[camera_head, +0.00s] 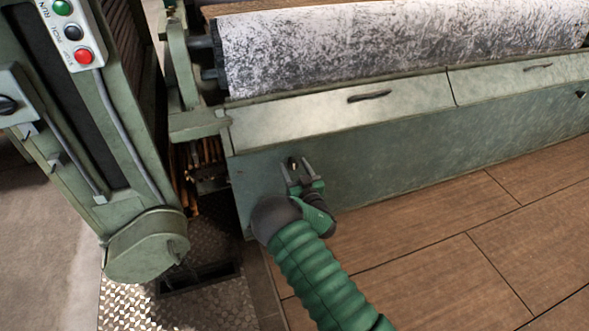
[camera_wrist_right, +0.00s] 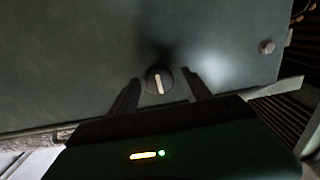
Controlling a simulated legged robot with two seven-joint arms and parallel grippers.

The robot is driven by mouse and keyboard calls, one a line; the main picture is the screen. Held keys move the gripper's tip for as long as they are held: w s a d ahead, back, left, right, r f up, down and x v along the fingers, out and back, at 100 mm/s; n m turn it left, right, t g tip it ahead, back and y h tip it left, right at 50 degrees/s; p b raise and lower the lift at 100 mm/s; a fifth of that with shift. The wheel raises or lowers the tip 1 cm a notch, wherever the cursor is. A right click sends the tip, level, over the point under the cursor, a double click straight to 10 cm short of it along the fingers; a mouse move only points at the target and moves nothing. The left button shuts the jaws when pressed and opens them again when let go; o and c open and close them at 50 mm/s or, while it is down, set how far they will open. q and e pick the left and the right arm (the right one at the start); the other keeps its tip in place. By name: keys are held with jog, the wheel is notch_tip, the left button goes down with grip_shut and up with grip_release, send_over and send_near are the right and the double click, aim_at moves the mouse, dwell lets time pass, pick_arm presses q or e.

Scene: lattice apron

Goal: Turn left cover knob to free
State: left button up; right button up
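The left cover knob (camera_head: 293,162) is a small dark round knob on the green front panel (camera_head: 400,150) below the cover. In the right wrist view the knob (camera_wrist_right: 159,80) is black with a pale bar that stands nearly upright, slightly tilted. My right gripper (camera_head: 296,171) is open in front of the panel, its fingers pointing at the knob. In the right wrist view the gripper (camera_wrist_right: 160,86) has one finger on each side of the knob, with gaps on both sides. Whether the fingertips touch the panel cannot be told. My left gripper is not in view.
Cover plates with dark handles (camera_head: 369,96) slope above the panel, below a mottled roller (camera_head: 400,45). A second dark knob (camera_head: 581,94) is at far right. A green machine frame with a button box (camera_head: 73,32) stands at left. The wooden floor (camera_head: 440,250) is clear.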

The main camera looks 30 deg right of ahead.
grip_shut()
jog(key=shift+n, duration=0.3)
jog(key=n+p, duration=0.2)
jog(key=n, duration=0.1)
jog(key=shift+a+n, duration=0.1)
jog(key=shift+n, duration=0.3)
jog(key=n+p, duration=0.1)
jog(key=n, duration=0.3)
jog(key=shift+a+f+n, duration=0.1)
jog(key=shift+f+n, duration=0.05)
jog(key=shift+n, duration=0.15)
jog(key=n+p, duration=0.1)
jog(key=n, duration=0.3)
jog(key=shift+f+n, duration=0.15)
jog(key=shift+n, duration=0.15)
jog(key=n, duration=0.4)
jog(key=shift+a+f, duration=0.15)
jog(key=shift+n, duration=0.3)
